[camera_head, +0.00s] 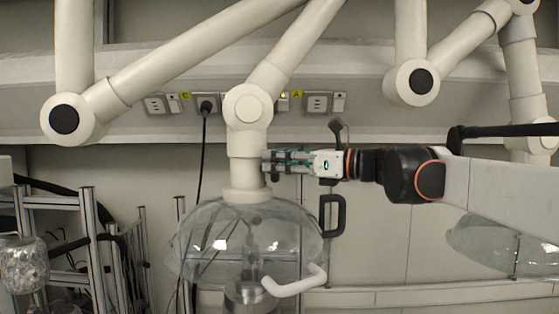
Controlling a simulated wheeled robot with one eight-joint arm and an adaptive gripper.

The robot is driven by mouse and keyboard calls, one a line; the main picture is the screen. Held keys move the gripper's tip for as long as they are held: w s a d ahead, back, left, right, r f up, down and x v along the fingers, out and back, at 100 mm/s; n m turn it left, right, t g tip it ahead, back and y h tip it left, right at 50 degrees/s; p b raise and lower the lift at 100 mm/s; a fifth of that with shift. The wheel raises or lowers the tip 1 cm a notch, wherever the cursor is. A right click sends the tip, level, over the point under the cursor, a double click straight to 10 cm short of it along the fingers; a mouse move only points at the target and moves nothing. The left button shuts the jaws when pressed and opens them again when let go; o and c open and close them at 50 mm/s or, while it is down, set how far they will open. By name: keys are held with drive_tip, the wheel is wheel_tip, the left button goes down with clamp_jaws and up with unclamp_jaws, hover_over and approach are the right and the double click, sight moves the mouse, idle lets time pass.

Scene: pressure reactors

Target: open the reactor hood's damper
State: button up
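The reactor hood (205,228) is a clear dome hanging at the centre from a white jointed extraction arm. Its white duct neck (245,172) rises from the top of the dome to a round joint. My gripper (268,161) reaches in from the right, roughly level, with its teal-marked fingertips at the right side of the neck. I cannot tell whether the fingers touch the neck or hold anything. The damper itself cannot be made out; the fingertips are where a small lever on the neck could be hidden.
A white curved handle (295,283) sticks out at the dome's lower right. A black handle (332,214) is below my gripper. Other white duct arms (412,82) hang above on both sides. Wall sockets (318,103) and a black cable (203,150) are behind. A metal frame (92,225) stands at left.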

clamp_jaws()
drive_tip(key=shift+n, duration=0.4)
drive_tip(key=n, duration=0.3)
drive_tip(key=shift+s+a+f+n, duration=0.1)
drive_tip(key=shift+s+a+n, duration=0.1)
drive_tip(key=shift+s+n, duration=0.15)
drive_tip(key=n, duration=0.3)
drive_tip(key=n+b, duration=0.1)
drive_tip(key=shift+s+a+f+n, duration=0.15)
drive_tip(key=shift+s+f+n, duration=0.1)
drive_tip(key=shift+s, duration=0.05)
drive_tip(key=n, duration=0.4)
drive_tip(key=shift+s+a+f, duration=0.1)
drive_tip(key=shift+s+f, duration=0.1)
drive_tip(key=shift+f, duration=0.15)
drive_tip(key=shift+f+n+b, duration=0.2)
drive_tip(key=shift+n, duration=1)
drive_tip(key=shift+f+n+b, duration=0.2)
drive_tip(key=shift+n, duration=1)
